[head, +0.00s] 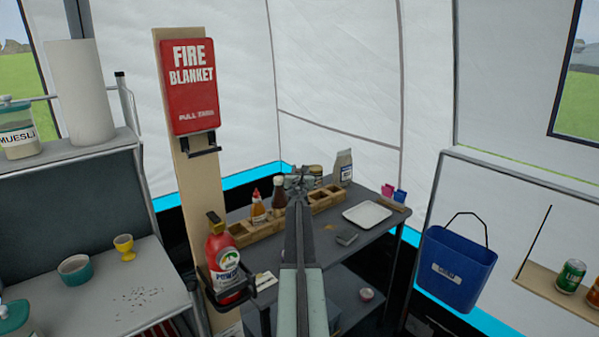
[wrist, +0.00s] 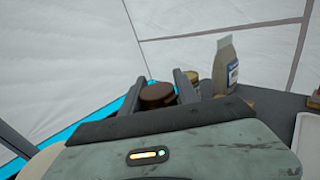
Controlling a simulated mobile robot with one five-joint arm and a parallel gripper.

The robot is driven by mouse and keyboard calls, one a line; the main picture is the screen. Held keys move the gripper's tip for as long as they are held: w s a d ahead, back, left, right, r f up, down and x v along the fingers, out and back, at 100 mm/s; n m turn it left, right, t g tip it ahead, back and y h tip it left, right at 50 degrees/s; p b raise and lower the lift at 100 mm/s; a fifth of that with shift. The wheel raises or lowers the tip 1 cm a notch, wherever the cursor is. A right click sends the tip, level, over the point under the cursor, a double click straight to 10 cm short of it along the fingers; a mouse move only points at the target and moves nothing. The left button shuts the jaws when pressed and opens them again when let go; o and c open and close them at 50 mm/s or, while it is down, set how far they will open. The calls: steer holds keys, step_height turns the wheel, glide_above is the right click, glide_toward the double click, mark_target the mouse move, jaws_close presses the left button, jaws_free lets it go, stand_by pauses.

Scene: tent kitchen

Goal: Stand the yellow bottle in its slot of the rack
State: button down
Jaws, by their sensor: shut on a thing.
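My gripper (head: 298,182) is over the wooden rack (head: 268,229) in the head view, seen from behind. In the wrist view its fingers (wrist: 183,92) stand on either side of a round brown lid (wrist: 157,95), and it is shut on that item. The item's body is hidden, so I cannot tell its colour. An orange-yellow bottle (head: 258,210) with a red tip stands at the rack's left part. A dark brown bottle (head: 279,196) stands beside it, close to my gripper. Open compartments show in the rack right of my arm.
A jar (head: 316,172) and a grey packet (head: 343,166) stand behind the rack.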

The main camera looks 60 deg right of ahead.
steer(key=c, duration=0.8)
jaws_free()
steer(key=shift+c, duration=0.2)
steer(key=v, duration=0.8)
